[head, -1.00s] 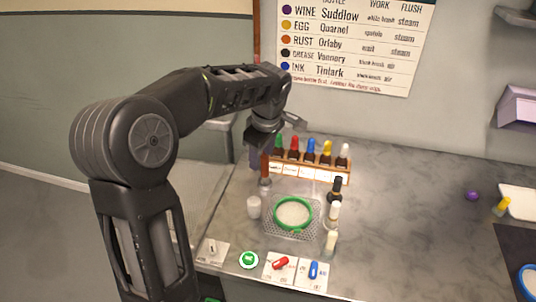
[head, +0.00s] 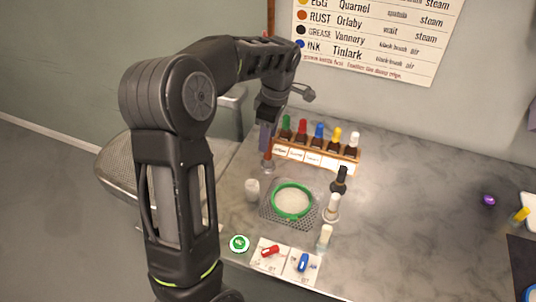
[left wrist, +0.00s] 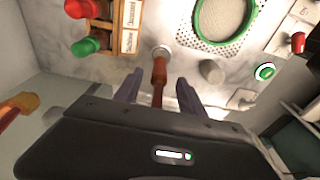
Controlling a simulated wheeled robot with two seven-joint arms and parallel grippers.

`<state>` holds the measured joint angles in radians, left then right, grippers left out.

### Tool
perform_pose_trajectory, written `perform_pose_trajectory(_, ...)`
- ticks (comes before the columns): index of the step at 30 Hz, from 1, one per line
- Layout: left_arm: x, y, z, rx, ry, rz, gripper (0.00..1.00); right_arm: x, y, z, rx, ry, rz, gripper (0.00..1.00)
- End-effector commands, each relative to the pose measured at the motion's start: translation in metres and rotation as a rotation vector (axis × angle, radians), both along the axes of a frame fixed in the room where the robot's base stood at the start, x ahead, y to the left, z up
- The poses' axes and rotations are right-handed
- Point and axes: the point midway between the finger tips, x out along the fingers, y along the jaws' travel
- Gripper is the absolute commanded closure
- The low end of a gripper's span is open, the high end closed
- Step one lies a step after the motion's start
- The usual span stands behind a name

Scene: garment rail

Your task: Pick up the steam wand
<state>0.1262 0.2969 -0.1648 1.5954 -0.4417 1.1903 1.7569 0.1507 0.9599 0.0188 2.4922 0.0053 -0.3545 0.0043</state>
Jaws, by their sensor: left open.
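The steam wand, with a reddish-brown handle (head: 268,160), stands upright at the left of the counter, left of the bottle rack. In the left wrist view its handle (left wrist: 159,70) lies between the two fingers, with a round metal end beyond. My left gripper (head: 266,136) is over the wand, pointing down. In the left wrist view the fingers (left wrist: 158,92) are apart, one on each side of the handle, with gaps showing. My right gripper is in neither view.
A wooden rack (head: 335,164) of several colour-capped bottles stands close right of the wand. The counter's right middle is mostly clear.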

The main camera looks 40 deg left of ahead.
Motion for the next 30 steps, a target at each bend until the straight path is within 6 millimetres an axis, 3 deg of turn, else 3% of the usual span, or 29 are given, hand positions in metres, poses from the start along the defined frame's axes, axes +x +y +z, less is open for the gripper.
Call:
perform_pose_trajectory(2,-0.001,0.001,-0.012,0.000,0.001,0.000,0.52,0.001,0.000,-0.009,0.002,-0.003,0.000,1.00)
perform_pose_trajectory(13,0.000,0.001,-0.015,0.000,0.001,-0.001,0.52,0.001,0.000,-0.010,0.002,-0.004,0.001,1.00)
perform_pose_trajectory(24,0.000,0.005,-0.063,0.000,0.001,0.000,0.52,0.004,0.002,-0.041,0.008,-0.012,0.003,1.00)
perform_pose_trajectory(30,0.000,0.006,-0.064,0.000,0.000,-0.001,0.52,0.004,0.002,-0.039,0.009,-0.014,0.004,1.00)
